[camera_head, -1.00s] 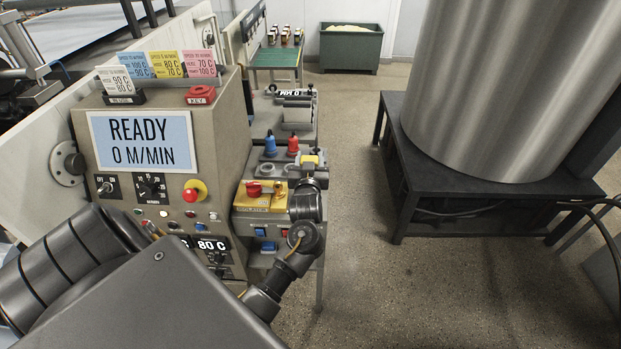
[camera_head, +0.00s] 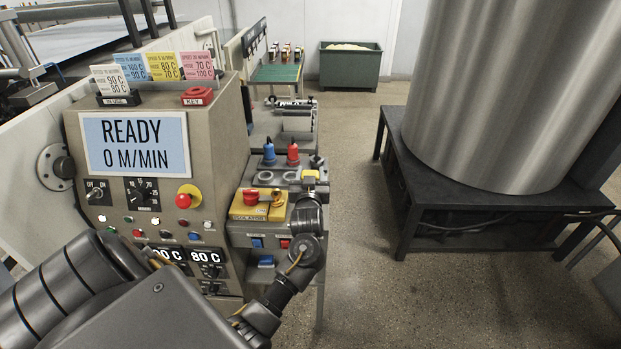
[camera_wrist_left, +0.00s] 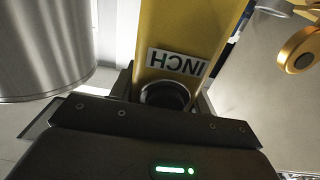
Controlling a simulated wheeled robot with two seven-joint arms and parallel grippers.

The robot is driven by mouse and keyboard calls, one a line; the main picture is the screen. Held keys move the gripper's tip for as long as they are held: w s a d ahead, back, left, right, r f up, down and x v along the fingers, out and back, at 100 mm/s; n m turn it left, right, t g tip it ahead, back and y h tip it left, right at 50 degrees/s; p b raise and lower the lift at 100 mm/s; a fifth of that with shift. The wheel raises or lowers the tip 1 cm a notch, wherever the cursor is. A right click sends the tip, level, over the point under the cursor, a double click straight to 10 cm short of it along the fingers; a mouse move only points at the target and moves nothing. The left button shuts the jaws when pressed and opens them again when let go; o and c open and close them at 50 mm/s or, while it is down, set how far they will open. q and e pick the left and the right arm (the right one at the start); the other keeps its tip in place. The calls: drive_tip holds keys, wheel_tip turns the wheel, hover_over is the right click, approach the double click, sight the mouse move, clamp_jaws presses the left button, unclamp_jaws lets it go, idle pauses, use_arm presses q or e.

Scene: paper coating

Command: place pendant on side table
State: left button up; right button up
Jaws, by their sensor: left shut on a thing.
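My left gripper (camera_head: 309,194) is at the end of my bent forearm, just right of the console, over or beside the grey bench. It is shut on the yellow pendant (camera_head: 310,177), of which only a small part shows in the head view. In the left wrist view the pendant (camera_wrist_left: 190,25) fills the top middle, with a white "INCH" label upside down and a dark round part at its near end. The fingertips are hidden there. A grey side bench (camera_head: 274,180) stands right of the console. I cannot tell whether the pendant touches it. My right gripper is not in view.
The console (camera_head: 225,130) reads "READY 0 M/MIN". A green-topped table (camera_head: 274,74) stands behind. A black stand (camera_head: 465,210) carries a steel drum. Floor between is clear.

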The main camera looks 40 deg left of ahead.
use_arm(q)
drive_tip(key=shift+f, duration=0.1)
drive_tip(key=o, duration=1.4)
drive_tip(key=shift+b+v, duration=1)
drive_tip(key=shift+v, duration=5.05)
